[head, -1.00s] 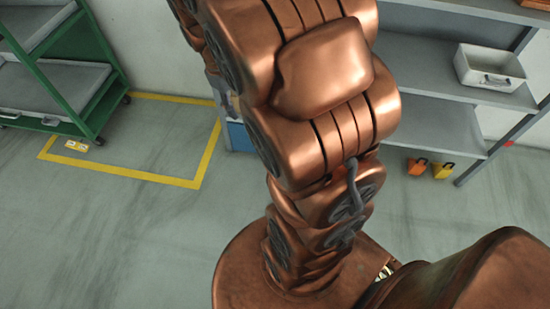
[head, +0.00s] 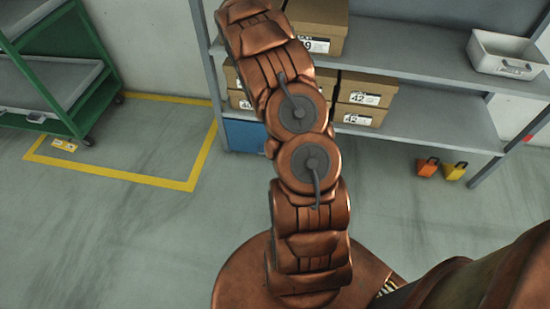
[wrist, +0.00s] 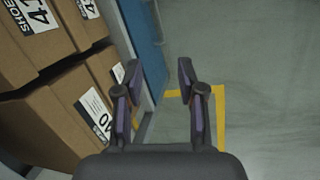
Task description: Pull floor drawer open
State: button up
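The floor drawer has a blue front (head: 243,136) and sits at floor level under the shelf unit, left of my arm in the head view. In the wrist view its blue front (wrist: 146,45) runs along the upper middle, beyond my fingers. My gripper (wrist: 160,72) is open with its fingers apart and nothing seen between them. It appears apart from the drawer, though the exact gap is unclear. I cannot make out the drawer's handle. My arm hides part of the drawer's right side in the head view, and my gripper is not visible there.
Cardboard shoe boxes (head: 366,92) stand on the grey shelves (head: 425,122); more boxes (wrist: 45,105) fill the wrist view's left. A grey bin (head: 505,55), orange and yellow padlock-shaped items (head: 428,167) and a green cart (head: 75,120) stand around. Yellow tape (head: 180,184) marks clear floor.

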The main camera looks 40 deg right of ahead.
jog(key=shift+w+d+f+n+t+y+b, duration=0.3)
jog(key=shift+d+f+b, duration=1.35)
jog(key=shift+f, duration=5.2)
jog(key=shift+w+d+f+n+t+y+b, duration=0.2)
jog(key=shift+w+d+f+n+b, duration=1.35)
jog(key=shift+f, duration=5.25)
jog(key=shift+s+d+f+m+t+b, duration=0.35)
jog(key=shift+d+f+b, duration=1.45)
jog(key=shift+f, duration=5.05)
jog(key=shift+w+a+b, duration=0.15)
jog(key=shift+a+b, duration=0.45)
jog(key=shift+a, duration=0.05)
grip_shut()
